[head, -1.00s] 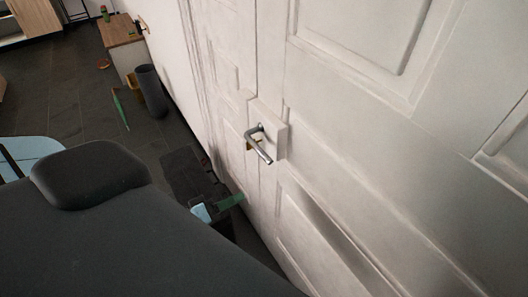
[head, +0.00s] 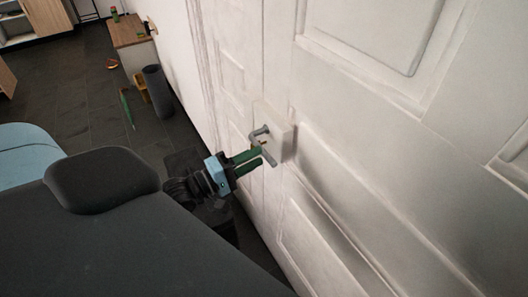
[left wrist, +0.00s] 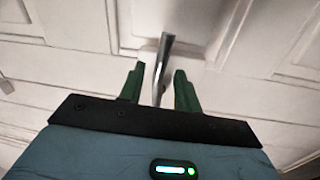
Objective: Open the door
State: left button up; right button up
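The white panelled door (head: 380,130) fills the right of the head view and looks shut. Its metal lever handle (head: 262,143) sits on a pale square plate near the door's left edge. My left gripper (head: 262,157) is at the handle, with its green fingers pointing at the door. In the left wrist view the handle (left wrist: 162,65) lies between the two open fingers (left wrist: 158,88), with a gap showing on each side. My right gripper is in neither view.
A wooden-topped cabinet (head: 126,36) and a dark cylindrical bin (head: 157,90) stand along the wall at the back left. A green object (head: 127,108) is near them. The dark tiled floor (head: 75,85) at left is largely clear.

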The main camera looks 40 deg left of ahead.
aim_at(265, 151)
pick_arm(q)
jog(key=shift+x, duration=1.85)
grip_shut()
